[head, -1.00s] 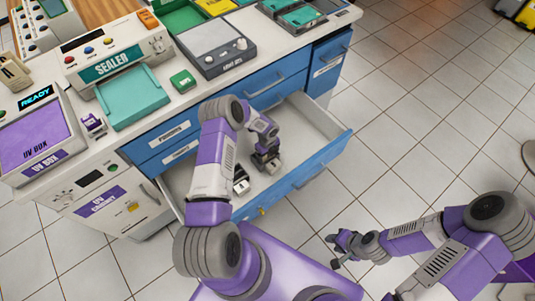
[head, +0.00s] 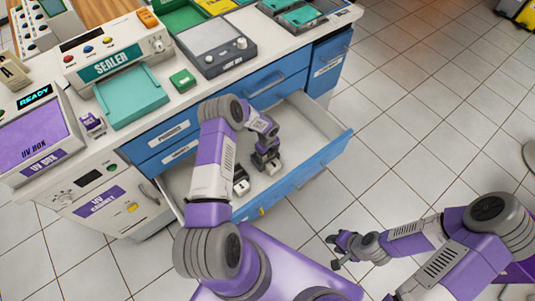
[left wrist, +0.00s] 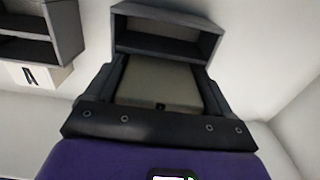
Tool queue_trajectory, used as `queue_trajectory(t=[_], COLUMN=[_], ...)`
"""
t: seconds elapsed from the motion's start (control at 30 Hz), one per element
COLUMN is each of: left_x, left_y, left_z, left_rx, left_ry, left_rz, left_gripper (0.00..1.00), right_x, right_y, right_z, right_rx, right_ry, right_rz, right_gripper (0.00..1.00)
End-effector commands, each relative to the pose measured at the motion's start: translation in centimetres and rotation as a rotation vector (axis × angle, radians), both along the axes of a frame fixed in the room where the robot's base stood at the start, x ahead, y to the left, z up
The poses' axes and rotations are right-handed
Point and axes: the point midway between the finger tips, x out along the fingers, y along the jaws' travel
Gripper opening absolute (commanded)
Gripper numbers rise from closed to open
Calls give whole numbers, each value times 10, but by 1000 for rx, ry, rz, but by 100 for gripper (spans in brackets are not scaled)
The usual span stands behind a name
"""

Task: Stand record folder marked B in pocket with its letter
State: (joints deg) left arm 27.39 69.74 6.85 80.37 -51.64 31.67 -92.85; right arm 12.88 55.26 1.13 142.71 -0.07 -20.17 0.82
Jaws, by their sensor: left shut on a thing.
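My left gripper (head: 266,163) reaches down into the open drawer. In the left wrist view its two dark fingers (left wrist: 162,92) are shut on a beige block-like thing (left wrist: 160,82), which I take to be the record folder; no letter shows on it. A dark grey pocket (left wrist: 165,42) lies just beyond it, and I cannot tell whether the folder is inside. A second dark pocket (left wrist: 36,30) is at the upper left, with a pale label (left wrist: 34,76) bearing dark marks, cut off. My right gripper (head: 342,250) hangs over the floor, empty, its fingers apart.
The white-lined drawer (head: 305,122) is pulled out, with free room at its right end. A small dark and white item (head: 240,181) stands left of my gripper.

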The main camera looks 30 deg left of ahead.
Motion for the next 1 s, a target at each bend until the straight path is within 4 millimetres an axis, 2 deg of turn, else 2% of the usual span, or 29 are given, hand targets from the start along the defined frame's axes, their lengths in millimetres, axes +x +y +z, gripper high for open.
queue_trajectory(t=[0.93, 0.97, 1.0], left_x=[0, 0, 0], left_y=[0, 0, 0], left_z=[-4, -4, -4], left_rx=[0, 0, 0], left_ry=[0, 0, 0], left_rz=[0, 0, 0], left_gripper=[52, 87, 93], right_x=[0, 0, 0], right_y=[0, 0, 0], right_z=[-8, -8, -8], right_rx=[0, 0, 0], right_ry=[0, 0, 0], right_rz=[0, 0, 0], right_gripper=[38, 38, 38])
